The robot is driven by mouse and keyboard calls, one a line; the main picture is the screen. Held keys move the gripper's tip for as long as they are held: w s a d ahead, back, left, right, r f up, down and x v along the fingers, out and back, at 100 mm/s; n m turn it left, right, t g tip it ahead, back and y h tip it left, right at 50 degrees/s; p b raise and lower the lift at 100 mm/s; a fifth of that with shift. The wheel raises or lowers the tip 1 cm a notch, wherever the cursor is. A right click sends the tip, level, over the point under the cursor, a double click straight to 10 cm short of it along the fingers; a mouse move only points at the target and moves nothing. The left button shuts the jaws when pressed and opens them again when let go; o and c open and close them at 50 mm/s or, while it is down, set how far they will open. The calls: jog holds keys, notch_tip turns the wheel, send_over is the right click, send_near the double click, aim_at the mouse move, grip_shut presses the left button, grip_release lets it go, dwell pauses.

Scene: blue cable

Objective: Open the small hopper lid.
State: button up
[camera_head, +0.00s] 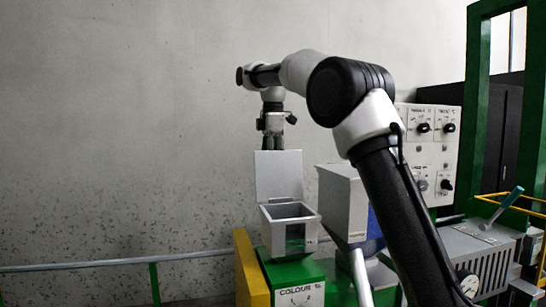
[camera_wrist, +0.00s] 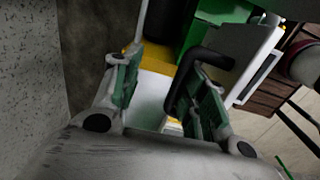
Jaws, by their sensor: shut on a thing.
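The small hopper (camera_head: 290,228) is a grey open-topped box on a green machine marked "COLOUR". Its flat grey lid (camera_head: 278,176) stands upright at the back of the opening, and the square mouth shows uncovered. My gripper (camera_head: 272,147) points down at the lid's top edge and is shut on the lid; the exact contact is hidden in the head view. In the wrist view my gripper's (camera_wrist: 162,90) two green-padded fingers show, with a pale panel between them. A black bent handle (camera_wrist: 205,58) runs close along the right finger.
A larger grey hopper (camera_head: 343,202) stands just right of the small one. A control panel (camera_head: 430,150) with knobs and a green frame (camera_head: 478,60) stand further right. A yellow panel (camera_head: 250,268) and a rail (camera_head: 120,262) are at left. The wall behind is bare.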

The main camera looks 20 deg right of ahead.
notch_tip(320, 180, up, 8)
jog(key=shift+s+f, duration=0.15)
jog(key=shift+f, duration=0.1)
jog(key=shift+s, duration=0.1)
dwell(0.4)
